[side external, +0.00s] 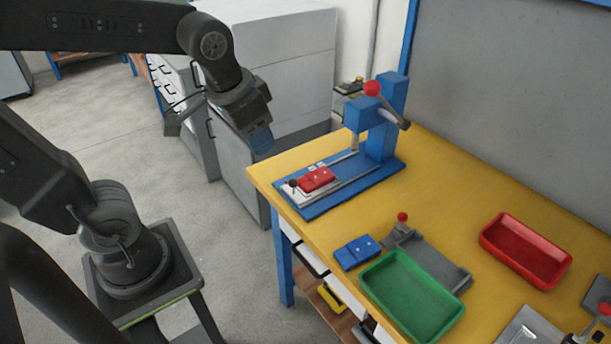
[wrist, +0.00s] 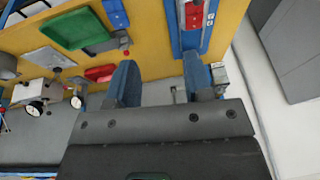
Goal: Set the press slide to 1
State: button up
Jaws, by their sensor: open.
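The blue press (side external: 378,128) stands at the back left of the yellow table, with a red-knobbed lever at its top. Its white slide (side external: 299,194) sits at the front left end of the press base (side external: 340,192), clear of the press head. A red part (side external: 318,179) lies on the slide, beside a small black knob (side external: 293,183). Small white labels are too small to read. My gripper (side external: 262,140) is open and empty, in the air left of the press. In the wrist view its blue fingers (wrist: 160,80) are apart, and the red part (wrist: 194,14) shows beyond them.
A grey cabinet (side external: 290,60) stands behind my gripper. The air between gripper and slide looks clear.

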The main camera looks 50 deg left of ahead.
jog(key=w+a+f+g, duration=0.1)
jog(key=w+f, duration=0.1)
jog(key=w, duration=0.1)
jog(key=w+a+f+g+y, duration=0.1)
jog(key=w+a+f+g, duration=0.1)
jog(key=w, duration=0.2)
jog(key=w+a+f+g, duration=0.1)
jog(key=w+f, duration=0.2)
jog(key=w, duration=0.1)
jog(key=shift+a+f+m, duration=0.1)
jog(key=shift+a+m, duration=0.1)
jog(key=shift+m, duration=0.1)
jog(key=shift+c, duration=0.7)
jog(key=g+y, duration=0.1)
jog(key=g, duration=0.3)
send_near(294, 183)
jog(key=f, duration=0.2)
jog(key=a+f, duration=0.1)
jog(key=shift+s+a+m, duration=0.1)
jog(key=shift+s+m, duration=0.25)
jog(key=shift+m, duration=0.05)
jog(key=shift+x, duration=3.8)
jog(key=shift+w+a, duration=0.1)
jog(key=shift+c, duration=0.3)
grip_shut()
